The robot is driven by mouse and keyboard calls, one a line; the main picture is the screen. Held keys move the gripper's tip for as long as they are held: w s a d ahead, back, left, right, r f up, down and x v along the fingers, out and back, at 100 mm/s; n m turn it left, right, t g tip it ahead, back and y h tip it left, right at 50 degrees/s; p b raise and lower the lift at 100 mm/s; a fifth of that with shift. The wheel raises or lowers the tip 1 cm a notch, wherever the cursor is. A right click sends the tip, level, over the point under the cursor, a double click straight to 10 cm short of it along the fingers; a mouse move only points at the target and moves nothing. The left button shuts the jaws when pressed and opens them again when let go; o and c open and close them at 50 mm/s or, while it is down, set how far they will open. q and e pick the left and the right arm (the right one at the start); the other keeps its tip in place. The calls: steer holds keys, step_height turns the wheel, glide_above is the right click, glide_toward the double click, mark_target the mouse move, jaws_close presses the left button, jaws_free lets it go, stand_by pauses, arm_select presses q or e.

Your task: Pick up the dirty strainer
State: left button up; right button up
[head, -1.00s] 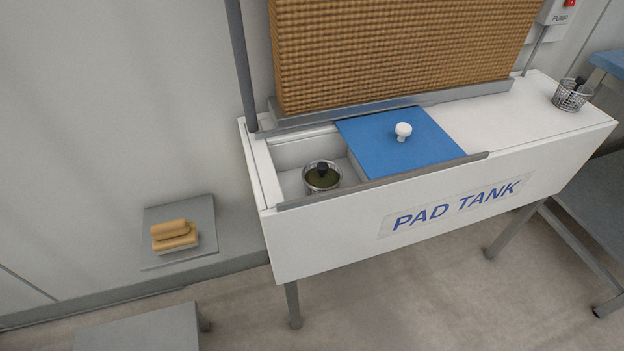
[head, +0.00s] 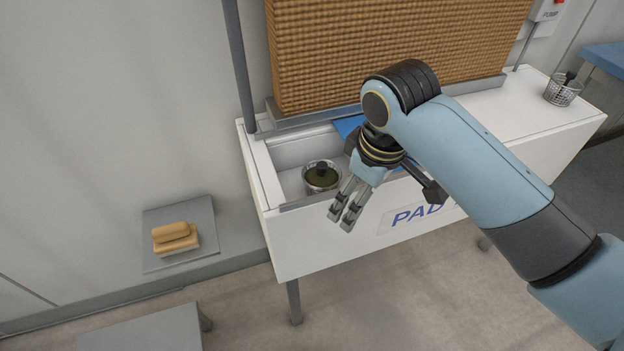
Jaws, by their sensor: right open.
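The dirty strainer (head: 322,182) stands in the open left part of the white tank (head: 284,245). It is a metal cup with dark greenish-brown matter inside and a black knob on top. My right gripper (head: 341,221) is open and empty. Its fingers point down, in front of the tank's front edge, a little right of and below the strainer in the picture. The fingers look apart from the strainer. The blue lid (head: 347,126) is mostly hidden behind my right arm. My left gripper is not in view.
A wire basket strainer (head: 563,90) with a black knob stands on the tank's right end. A brown pad (head: 400,45) rises behind the opening, with a grey post (head: 238,65) at its left. Tan blocks (head: 174,237) lie on a grey shelf (head: 207,214) at left.

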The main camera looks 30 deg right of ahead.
steer(key=w+n, duration=0.1)
steer(key=w, duration=0.7)
steer(key=r+n+g, duration=0.2)
glide_above(322, 164)
steer(key=shift+s+a+f+y, duration=0.1)
steer(key=shift+a+f+y, duration=0.1)
steer(key=shift+a+y, duration=0.2)
steer(key=shift+w+f, duration=0.2)
steer(key=shift+f, duration=0.05)
step_height(322, 164, down, 5)
steer(key=shift+r+b, duration=0.15)
steer(key=shift+b, duration=0.45)
steer(key=f, duration=0.1)
steer(key=f+b, duration=0.1)
steer(key=f, duration=0.3)
steer(key=shift+s+d+f, duration=0.15)
steer(key=shift+d+f, duration=0.05)
steer(key=shift+d, duration=0.15)
steer(key=c, duration=1.1)
steer(key=shift+r, duration=0.1)
